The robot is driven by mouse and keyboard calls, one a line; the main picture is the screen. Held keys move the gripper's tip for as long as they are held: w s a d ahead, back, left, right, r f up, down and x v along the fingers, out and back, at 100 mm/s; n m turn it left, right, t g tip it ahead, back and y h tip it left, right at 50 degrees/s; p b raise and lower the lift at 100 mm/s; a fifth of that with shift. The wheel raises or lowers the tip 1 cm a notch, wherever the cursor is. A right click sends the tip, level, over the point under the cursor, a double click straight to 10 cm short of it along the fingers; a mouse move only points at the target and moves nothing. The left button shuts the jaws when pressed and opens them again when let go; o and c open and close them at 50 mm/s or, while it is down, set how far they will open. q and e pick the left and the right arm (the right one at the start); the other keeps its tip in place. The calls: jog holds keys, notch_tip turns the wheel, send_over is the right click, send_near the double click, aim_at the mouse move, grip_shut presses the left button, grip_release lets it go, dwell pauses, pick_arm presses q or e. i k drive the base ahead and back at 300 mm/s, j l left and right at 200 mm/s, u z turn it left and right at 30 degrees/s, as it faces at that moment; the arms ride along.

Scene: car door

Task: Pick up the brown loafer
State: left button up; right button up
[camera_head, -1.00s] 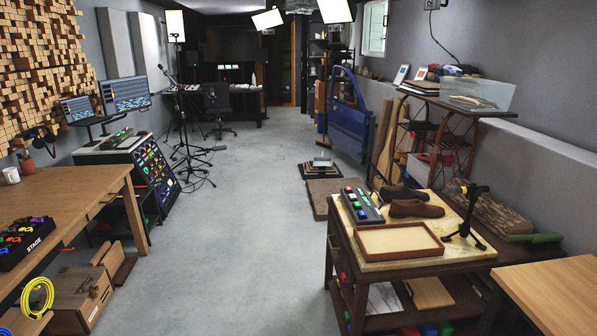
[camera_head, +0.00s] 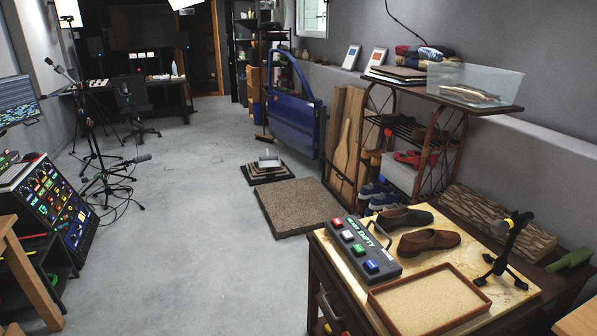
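The brown loafer (camera_head: 429,241) lies on the marble-like top of the low wooden cart (camera_head: 511,291) at the lower right. A darker shoe (camera_head: 404,218) sits just behind it. The loafer is between a button box (camera_head: 362,249) on its left and a small black stand (camera_head: 506,251) on its right. A shallow wooden tray (camera_head: 430,304) is in front of it. Neither of my grippers shows in the head view.
A shelf rack (camera_head: 450,98) with shoes and a clear bin (camera_head: 475,84) stands behind the cart. A brown mat (camera_head: 297,206) and a blue car door (camera_head: 294,121) are to its left. The grey floor (camera_head: 190,240) left of the cart is open.

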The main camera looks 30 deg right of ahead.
aim_at(410, 245)
jog(key=i+j+z, duration=0.1)
jog(key=i+z, duration=0.25)
jog(key=i, duration=0.15)
jog(key=i+j+z, duration=0.35)
jog(key=i, duration=0.15)
jog(key=i+l, duration=0.05)
jog(key=l, duration=0.05)
